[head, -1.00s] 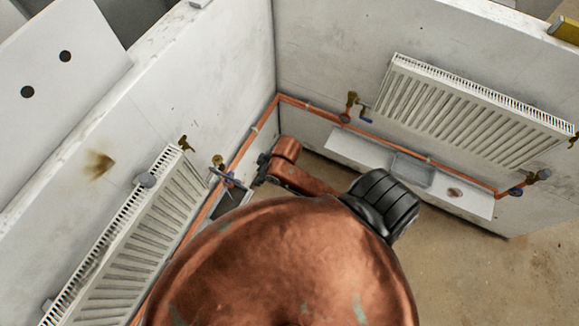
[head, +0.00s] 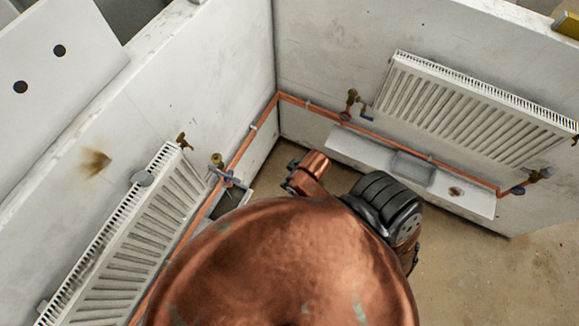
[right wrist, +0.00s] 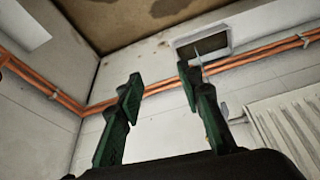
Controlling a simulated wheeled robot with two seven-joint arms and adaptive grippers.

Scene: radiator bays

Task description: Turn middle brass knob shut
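Several brass knobs show in the head view. One brass knob (head: 217,160) stands on the left wall by the pipe, with a blue handle (head: 227,179) just below it. Another brass knob (head: 183,142) is at the top end of the left radiator. A third brass knob (head: 351,96) is on the right wall, left of the right radiator. I cannot tell which counts as the middle one, or how far any is turned. My right gripper (right wrist: 157,88) has green fingers, spread apart with nothing between them. In the head view its fingers are hidden. My left gripper is not in view.
Copper pipe (head: 322,108) runs low along both walls through the corner. The left radiator (head: 145,240) and right radiator (head: 470,110) hang on the walls. A grey tray (head: 413,169) lies on a white ledge at the right wall. Bare floor (head: 500,280) is free at right.

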